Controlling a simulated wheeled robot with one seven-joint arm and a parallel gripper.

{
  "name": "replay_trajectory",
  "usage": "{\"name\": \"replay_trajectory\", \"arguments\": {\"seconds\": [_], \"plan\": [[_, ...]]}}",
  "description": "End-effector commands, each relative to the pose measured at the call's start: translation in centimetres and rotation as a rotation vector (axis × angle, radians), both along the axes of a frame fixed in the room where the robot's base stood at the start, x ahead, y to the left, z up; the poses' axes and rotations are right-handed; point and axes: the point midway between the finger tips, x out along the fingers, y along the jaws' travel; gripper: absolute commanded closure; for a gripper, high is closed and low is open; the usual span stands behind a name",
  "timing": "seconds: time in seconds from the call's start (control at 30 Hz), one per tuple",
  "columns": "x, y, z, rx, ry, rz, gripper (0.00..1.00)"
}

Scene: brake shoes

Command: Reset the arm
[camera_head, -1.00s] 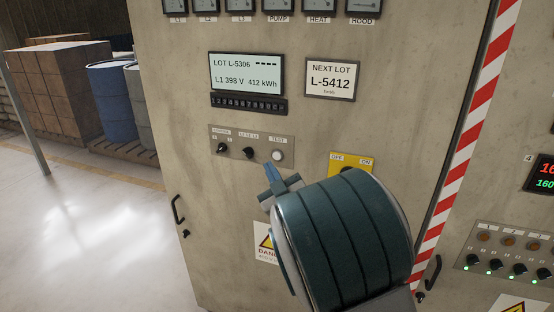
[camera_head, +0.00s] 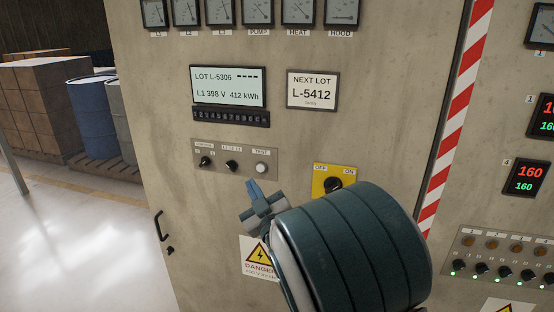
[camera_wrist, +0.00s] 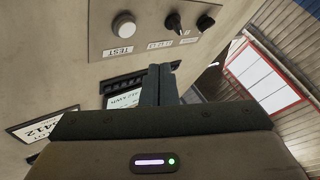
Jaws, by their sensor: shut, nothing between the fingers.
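My gripper (camera_head: 254,190) is in front of the beige electrical cabinet (camera_head: 330,130), below the small panel with two black knobs and a white TEST button (camera_head: 261,168). Its blue-grey fingers are together with nothing between them. In the wrist view the shut fingers (camera_wrist: 160,82) point at the cabinet front, with the TEST button (camera_wrist: 123,25) up and left of them. I cannot tell whether the fingertips touch the cabinet.
A yellow OFF/ON switch (camera_head: 333,183) sits right of my gripper, partly behind my arm. A display (camera_head: 228,86) and NEXT LOT card (camera_head: 312,90) are above.

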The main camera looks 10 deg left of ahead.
Motion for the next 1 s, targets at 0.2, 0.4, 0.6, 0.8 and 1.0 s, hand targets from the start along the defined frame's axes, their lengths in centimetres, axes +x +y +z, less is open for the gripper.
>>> {"name": "replay_trajectory", "arguments": {"seconds": [0.2, 0.4, 0.6, 0.8, 1.0], "plan": [[2.5, -6.1, -0.7, -0.008, 0.225, -0.135, 1.00], [2.5, -13.6, -2.4, -0.014, 0.529, -0.277, 1.00], [-0.5, -19.9, -3.9, -0.019, 0.809, -0.390, 1.00], [-6.0, -25.3, -5.0, -0.026, 1.083, -0.496, 1.00], [-13.5, -29.7, -5.8, -0.040, 1.347, -0.610, 1.00]]}}
